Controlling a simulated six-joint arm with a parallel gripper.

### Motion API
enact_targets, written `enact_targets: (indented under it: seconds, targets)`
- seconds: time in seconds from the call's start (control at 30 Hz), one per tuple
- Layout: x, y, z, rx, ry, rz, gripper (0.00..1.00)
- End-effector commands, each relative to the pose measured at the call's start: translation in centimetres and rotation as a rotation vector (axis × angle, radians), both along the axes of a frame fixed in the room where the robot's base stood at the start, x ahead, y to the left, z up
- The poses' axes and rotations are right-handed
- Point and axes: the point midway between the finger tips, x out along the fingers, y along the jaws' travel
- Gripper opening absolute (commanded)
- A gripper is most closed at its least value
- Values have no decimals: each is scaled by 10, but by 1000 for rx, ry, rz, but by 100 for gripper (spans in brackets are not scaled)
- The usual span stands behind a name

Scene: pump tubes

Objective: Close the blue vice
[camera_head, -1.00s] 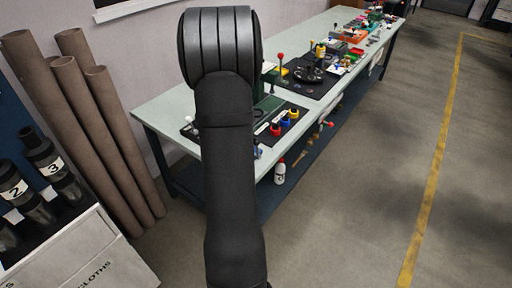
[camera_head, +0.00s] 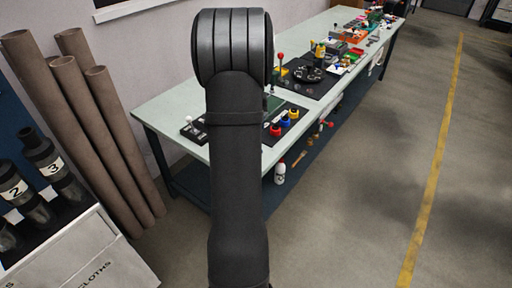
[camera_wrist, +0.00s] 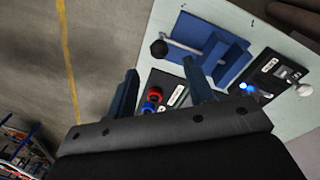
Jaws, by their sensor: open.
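The blue vice (camera_wrist: 228,62) shows in the wrist view at the upper middle, on the pale bench top. A silver bar with a black ball end (camera_wrist: 158,48) reaches left from it. My gripper (camera_wrist: 160,67) is open and empty, with one finger either side of a gap. The right finger's tip appears close to the vice in the picture, but I cannot tell whether they touch. The black ball appears beyond the gap between the fingertips. In the head view my arm hides the vice and the gripper.
A black panel with red and blue caps (camera_wrist: 153,97) shows between the fingers. Another black panel (camera_wrist: 268,80) with a white ball lies right of the vice. The long bench (camera_head: 165,108) carries many items towards its far end. Brown tubes (camera_head: 90,130) lean at left.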

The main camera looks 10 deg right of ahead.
Motion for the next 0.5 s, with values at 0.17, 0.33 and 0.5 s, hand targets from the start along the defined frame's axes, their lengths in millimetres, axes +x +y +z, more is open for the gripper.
enact_targets:
  seconds: [0.17,0.33,0.5]
  targets:
    - [-1,-4,-41,0,2,1,48]
    - [-2,-8,-76,0,1,1,48]
    - [-2,-10,-101,1,-1,1,48]
